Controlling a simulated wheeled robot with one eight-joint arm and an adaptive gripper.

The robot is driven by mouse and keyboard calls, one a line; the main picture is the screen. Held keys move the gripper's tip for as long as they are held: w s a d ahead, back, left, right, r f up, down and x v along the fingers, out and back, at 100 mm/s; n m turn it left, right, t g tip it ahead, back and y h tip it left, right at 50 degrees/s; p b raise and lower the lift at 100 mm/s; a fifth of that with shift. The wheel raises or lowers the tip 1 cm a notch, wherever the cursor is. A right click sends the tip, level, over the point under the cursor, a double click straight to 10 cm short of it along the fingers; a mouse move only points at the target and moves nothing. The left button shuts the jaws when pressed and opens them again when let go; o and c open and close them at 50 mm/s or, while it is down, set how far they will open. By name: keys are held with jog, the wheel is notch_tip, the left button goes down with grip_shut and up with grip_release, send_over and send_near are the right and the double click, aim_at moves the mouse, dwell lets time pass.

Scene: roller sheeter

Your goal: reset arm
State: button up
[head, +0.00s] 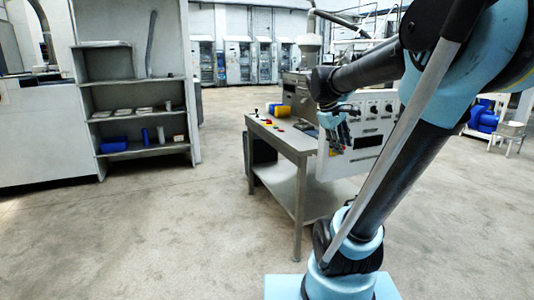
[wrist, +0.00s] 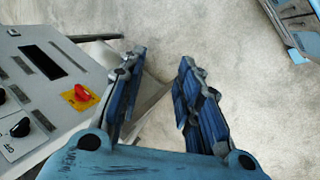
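My arm rises from its light-blue base on the right of the head view and bends back toward the machine bench. My gripper (head: 334,130) hangs in front of a control panel (head: 370,122) with knobs. The control panel also shows at the left of the wrist view (wrist: 45,62), with a red knob (wrist: 82,93) on a yellow plate close to the left finger. I cannot tell whether that finger touches the panel.
A grey work table (head: 283,136) with small coloured items stands left of my gripper. Electrical cabinets line the back. The concrete floor (head: 160,235) in front is clear.

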jog(key=s+a+f+m+y, duration=0.2)
jog(key=s+a+f+m, duration=0.1)
jog(key=s+f, duration=0.6)
jog(key=s+a+f+m+y, duration=0.2)
jog(key=s+a+f+m, duration=0.2)
jog(key=s+f, duration=0.6)
jog(key=shift+a+y, duration=0.15)
jog(key=shift+y, duration=0.25)
